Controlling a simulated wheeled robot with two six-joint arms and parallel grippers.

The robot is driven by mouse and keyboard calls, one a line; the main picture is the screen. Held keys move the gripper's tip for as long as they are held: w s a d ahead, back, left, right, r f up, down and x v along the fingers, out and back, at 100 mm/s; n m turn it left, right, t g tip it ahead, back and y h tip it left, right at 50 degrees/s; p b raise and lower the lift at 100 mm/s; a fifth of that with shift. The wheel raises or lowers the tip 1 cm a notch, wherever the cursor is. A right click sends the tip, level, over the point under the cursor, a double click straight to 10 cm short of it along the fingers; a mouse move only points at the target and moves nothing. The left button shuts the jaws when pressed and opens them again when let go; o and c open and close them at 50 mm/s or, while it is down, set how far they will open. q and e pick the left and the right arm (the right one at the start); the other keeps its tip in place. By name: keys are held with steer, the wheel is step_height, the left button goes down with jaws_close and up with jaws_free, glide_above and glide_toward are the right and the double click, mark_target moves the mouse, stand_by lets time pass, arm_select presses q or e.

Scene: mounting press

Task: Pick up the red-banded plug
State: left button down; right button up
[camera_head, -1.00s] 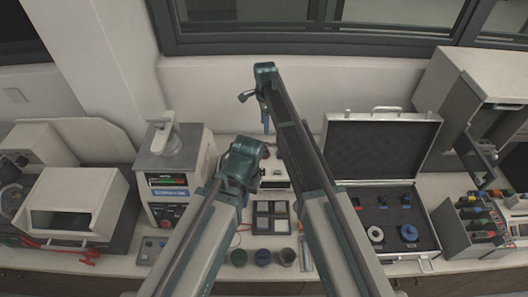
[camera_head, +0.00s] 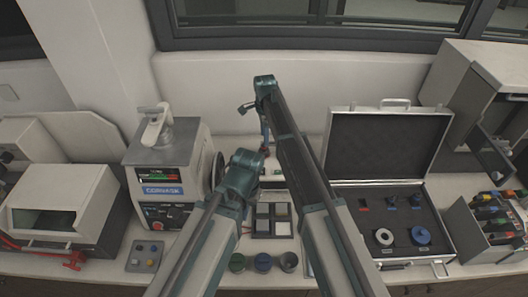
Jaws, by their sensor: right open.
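The open case (camera_head: 437,262) at the right holds several small pieces in dark foam. A small plug with a reddish part (camera_head: 363,203) stands at the left of its back row; it looks like the red-banded plug, but it is too small to be sure. My right gripper (camera_head: 265,138) is open and points down near the middle of the bench, left of the case and apart from it. It is small and partly hidden by my arm. My left arm ends left of it, and its jaws are hidden behind the wrist.
A pale ring (camera_head: 384,237) and a blue ring (camera_head: 421,236) lie in the case. The press machine (camera_head: 162,180) stands at the left. Several small cups (camera_head: 263,263) and a dark divided tray (camera_head: 262,235) are in the middle. A rack of tools (camera_head: 490,235) is at the right.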

mark_target(264, 149)
steer(key=f+b, duration=0.4)
steer(key=shift+w+a+f, duration=0.1)
steer(key=shift+w+f, duration=0.1)
steer(key=shift+f, duration=0.2)
steer(key=shift+r, duration=0.15)
steer(key=shift+c, duration=0.3)
jaws_close()
